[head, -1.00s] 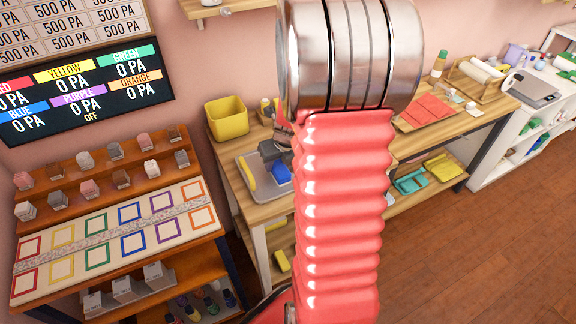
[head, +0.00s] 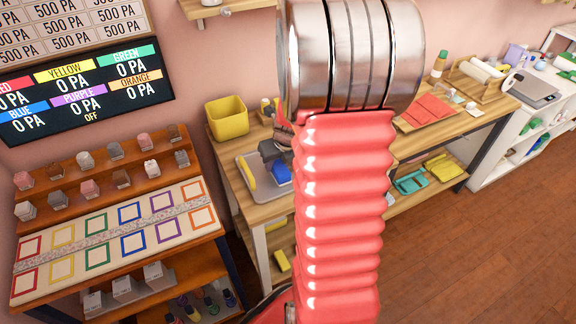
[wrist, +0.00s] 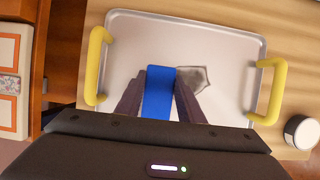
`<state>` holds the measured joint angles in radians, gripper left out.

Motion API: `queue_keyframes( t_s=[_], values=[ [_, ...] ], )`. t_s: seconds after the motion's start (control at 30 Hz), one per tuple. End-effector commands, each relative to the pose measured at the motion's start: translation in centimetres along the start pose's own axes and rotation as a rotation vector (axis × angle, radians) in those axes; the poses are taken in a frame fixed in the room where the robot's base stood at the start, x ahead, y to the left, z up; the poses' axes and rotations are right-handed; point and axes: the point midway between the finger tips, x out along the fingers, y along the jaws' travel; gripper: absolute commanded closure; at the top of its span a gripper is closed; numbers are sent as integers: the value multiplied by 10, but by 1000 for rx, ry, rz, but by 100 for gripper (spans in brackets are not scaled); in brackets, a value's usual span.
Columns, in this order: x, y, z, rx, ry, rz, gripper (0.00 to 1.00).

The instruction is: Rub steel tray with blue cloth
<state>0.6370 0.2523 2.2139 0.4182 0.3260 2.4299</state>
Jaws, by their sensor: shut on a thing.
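The steel tray (wrist: 225,60) has a yellow handle at each side and lies on the wooden table; part of it shows in the head view (head: 247,163). My gripper (wrist: 160,90) is over the middle of the tray, its dark fingers shut on the blue cloth (wrist: 158,92). The cloth is a blue block shape between the fingers, and it also shows in the head view (head: 282,174). A grey smudge (wrist: 194,78) is on the tray just right of the cloth. I cannot tell whether the cloth touches the tray. My arm hides the tray's right side in the head view.
A yellow bin (head: 227,118) stands behind the tray on the table. A round white-topped jar (wrist: 299,131) is beside the tray's right handle. A stand with colored squares (head: 120,225) is to the left. Red cloth (head: 430,110) lies farther right on the table.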

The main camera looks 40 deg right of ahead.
Motion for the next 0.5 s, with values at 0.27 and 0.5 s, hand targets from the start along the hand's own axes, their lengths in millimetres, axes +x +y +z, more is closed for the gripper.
queue_keyframes(
  t_s=[0.27,0.5],
  values=[
    [1,-17,1,2,-2,-2,91],
    [2,-35,0,2,-1,-2,91]
  ],
)
